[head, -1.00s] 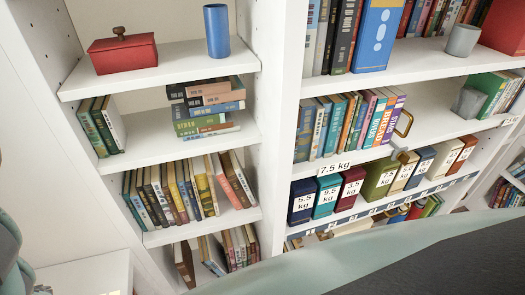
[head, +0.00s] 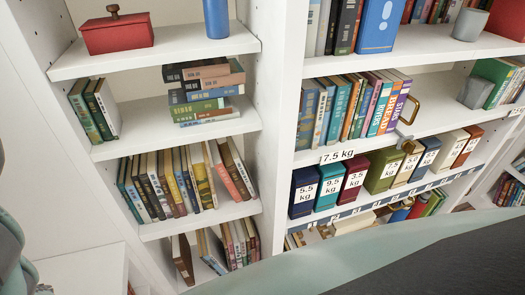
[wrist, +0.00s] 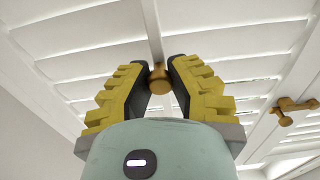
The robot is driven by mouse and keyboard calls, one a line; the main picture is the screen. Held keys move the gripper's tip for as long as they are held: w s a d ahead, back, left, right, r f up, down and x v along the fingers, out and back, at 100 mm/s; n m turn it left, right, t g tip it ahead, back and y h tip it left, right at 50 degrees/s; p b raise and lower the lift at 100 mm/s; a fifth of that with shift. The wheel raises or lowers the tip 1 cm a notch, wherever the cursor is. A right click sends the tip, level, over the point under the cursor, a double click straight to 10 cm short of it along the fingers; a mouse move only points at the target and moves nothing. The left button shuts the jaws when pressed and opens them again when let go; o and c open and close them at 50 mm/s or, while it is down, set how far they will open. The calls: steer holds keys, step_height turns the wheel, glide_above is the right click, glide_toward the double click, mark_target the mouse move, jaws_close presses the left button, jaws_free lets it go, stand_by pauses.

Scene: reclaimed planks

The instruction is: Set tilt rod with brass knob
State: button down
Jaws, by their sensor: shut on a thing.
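A white louvred shutter panel (wrist: 90,59) fills most of the wrist view, with several slanted slats. A white tilt rod (wrist: 152,30) runs down its middle, and a brass knob (wrist: 160,80) sits at the rod's lower visible end. My gripper (wrist: 161,74) has its yellow fingers with dark pads on either side of the knob and is shut on it. My gripper's palm hides whatever is below the knob. The shutter, rod and knob do not show in the head view.
A brass latch (wrist: 293,108) is on the white frame to the right. The head view shows a white bookcase (head: 278,130) with books, a red box (head: 116,33), a blue cup (head: 216,17) and kg-labelled boxes (head: 328,190). My arm covers the lower right.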

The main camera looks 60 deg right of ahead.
steer(key=shift+d+f, duration=0.1)
steer(key=c, duration=0.8)
jaws_free()
steer(key=v, duration=1.2)
